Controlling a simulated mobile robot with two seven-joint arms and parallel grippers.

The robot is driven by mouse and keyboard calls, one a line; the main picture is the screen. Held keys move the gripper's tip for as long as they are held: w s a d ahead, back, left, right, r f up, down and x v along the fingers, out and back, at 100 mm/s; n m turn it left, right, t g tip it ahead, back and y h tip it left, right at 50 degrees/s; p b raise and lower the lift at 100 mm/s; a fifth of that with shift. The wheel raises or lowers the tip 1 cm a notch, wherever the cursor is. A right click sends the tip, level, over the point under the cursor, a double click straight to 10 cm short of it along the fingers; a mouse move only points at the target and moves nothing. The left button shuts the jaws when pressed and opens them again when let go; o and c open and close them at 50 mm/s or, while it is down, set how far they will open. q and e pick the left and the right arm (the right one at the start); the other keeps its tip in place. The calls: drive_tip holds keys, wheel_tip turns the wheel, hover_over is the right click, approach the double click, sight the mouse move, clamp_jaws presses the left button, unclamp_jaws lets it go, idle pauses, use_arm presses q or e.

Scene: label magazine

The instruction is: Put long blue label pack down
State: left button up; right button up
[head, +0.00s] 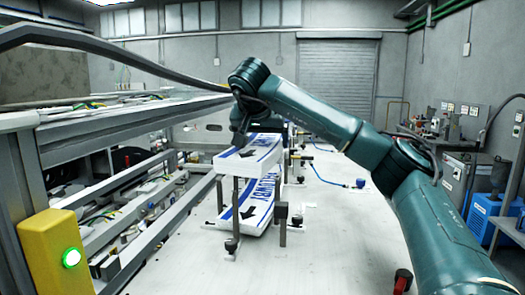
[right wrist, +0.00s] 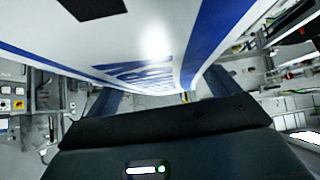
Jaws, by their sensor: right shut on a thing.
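The long blue label pack (head: 238,164), white with blue stripes and lettering, is in my right gripper (head: 246,138). The gripper is shut on it from above. The pack lies roughly level over the label magazine, above another white and blue label pack (head: 257,213) with a black arrow that rests tilted between the posts. I cannot tell whether the two packs touch. In the right wrist view the held pack (right wrist: 150,40) fills the top, between the fingers. My left gripper is not in view.
Dark upright posts (head: 282,222) of the magazine stand around the lower pack. The pale table (head: 340,235) is mostly clear to the right. A metal machine frame (head: 120,145) runs along the left, with a yellow box (head: 50,245) with a green light in front.

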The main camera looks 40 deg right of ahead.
sight(256, 148)
wheel_tip(256, 148, down, 3)
drive_tip(key=shift+r, duration=0.1)
drive_tip(key=o, duration=1.2)
drive_tip(key=b+v, duration=0.1)
drive_tip(key=v, duration=1.1)
